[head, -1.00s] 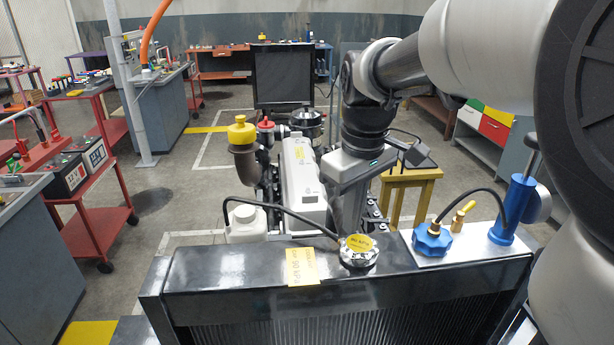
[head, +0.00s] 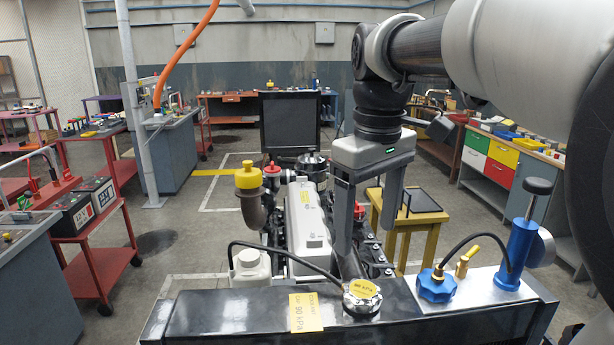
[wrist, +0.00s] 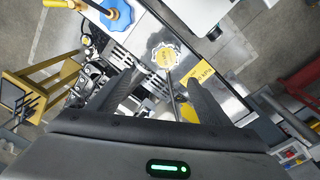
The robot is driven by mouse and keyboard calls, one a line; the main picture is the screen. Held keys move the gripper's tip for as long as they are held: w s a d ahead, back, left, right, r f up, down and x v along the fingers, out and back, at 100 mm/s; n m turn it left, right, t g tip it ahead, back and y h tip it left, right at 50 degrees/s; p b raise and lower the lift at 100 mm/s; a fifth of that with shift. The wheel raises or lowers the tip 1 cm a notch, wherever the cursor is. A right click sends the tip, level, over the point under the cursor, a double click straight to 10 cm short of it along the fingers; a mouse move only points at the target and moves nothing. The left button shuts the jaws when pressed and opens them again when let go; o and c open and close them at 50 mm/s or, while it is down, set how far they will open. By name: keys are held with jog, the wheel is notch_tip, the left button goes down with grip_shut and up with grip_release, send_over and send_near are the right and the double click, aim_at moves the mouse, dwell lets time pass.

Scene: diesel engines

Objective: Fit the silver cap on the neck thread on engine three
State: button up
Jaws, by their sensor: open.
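The silver cap (head: 362,297) has a scalloped rim and a yellow 90 kPa label. It sits on top of the black radiator tank (head: 230,320), toward its middle right. The neck thread beneath it is hidden, and I cannot tell how tightly the cap is seated. In the wrist view the cap (wrist: 164,56) shows beyond and between the fingers. My gripper (head: 368,242) is open and empty, its two fingers pointing down above and behind the cap, apart from it. It also shows in the wrist view (wrist: 138,68).
A black hose runs to the cap's neck. A yellow tag (head: 306,312) hangs left of it. To the right, a metal plate holds a blue knobbed cap (head: 437,286) and a blue hand pump (head: 518,250). The engine (head: 305,225) and a white bottle (head: 250,267) lie behind.

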jog(key=shift+t, duration=0.3)
jog(key=r, duration=0.4)
jog(key=w+r, duration=0.1)
jog(key=r, duration=0.2)
jog(key=shift+w+a, duration=0.1)
jog(key=shift+a, duration=0.15)
jog(key=n+g+b, duration=0.1)
jog(key=n+b, duration=0.1)
jog(key=n, duration=1)
send_near(363, 289)
notch_tip(363, 289, down, 8)
jog(key=b, duration=0.9)
jog(key=shift+w+r, duration=0.1)
jog(key=shift+r, duration=0.15)
jog(key=shift+c, duration=0.2)
